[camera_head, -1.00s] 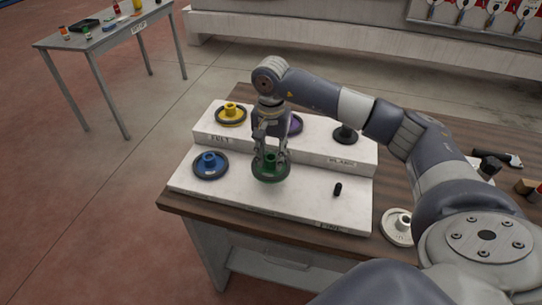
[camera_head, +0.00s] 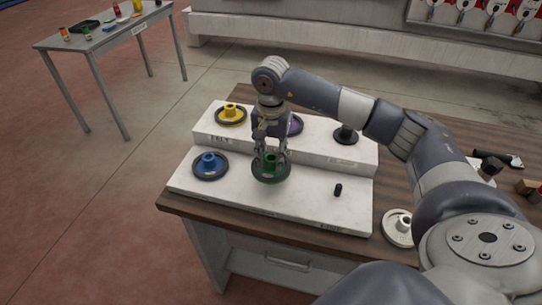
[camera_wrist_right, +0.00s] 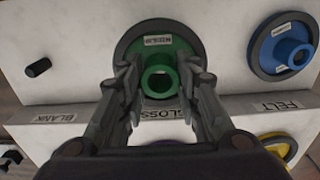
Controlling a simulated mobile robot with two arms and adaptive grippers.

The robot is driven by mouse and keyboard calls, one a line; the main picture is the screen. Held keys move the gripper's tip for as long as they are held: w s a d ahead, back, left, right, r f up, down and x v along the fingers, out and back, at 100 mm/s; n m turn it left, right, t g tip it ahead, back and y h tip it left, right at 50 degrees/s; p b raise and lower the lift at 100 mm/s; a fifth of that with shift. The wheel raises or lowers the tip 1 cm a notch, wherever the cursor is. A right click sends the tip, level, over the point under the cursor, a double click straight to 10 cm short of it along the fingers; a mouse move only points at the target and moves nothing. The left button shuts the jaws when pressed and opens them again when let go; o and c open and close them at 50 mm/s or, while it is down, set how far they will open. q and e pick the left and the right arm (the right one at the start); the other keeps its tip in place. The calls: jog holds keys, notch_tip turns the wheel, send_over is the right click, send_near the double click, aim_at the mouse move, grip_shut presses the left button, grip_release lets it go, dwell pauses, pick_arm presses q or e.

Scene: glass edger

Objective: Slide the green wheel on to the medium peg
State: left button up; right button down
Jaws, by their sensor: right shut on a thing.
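The green wheel (camera_head: 271,172) has a dark rim and a raised green hub. It is at the middle of the white stand's lower step (camera_head: 230,197). My right gripper (camera_head: 271,157) is above it, with its fingers closed on either side of the hub. In the right wrist view the hub of the green wheel (camera_wrist_right: 160,80) sits between the fingertips of my right gripper (camera_wrist_right: 160,76), and a label reading MEDIUM shows at the wheel. The medium peg is hidden under the wheel. I cannot tell whether the wheel rests fully down. My left gripper is not in view.
A blue wheel (camera_head: 209,165) lies left on the lower step; a bare black peg (camera_head: 338,190) stands right. On the upper step are a yellow wheel (camera_head: 231,114), a purple wheel (camera_head: 295,124) and a black wheel (camera_head: 345,134). A white wheel (camera_head: 398,228) lies on the wooden table.

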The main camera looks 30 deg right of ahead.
aim_at(271, 168)
jog(key=shift+f+b, duration=2)
jog(key=shift+f, duration=0.4)
jog(key=c, duration=1.1)
grip_release()
jog(key=shift+r, duration=0.1)
notch_tip(271, 168, up, 12)
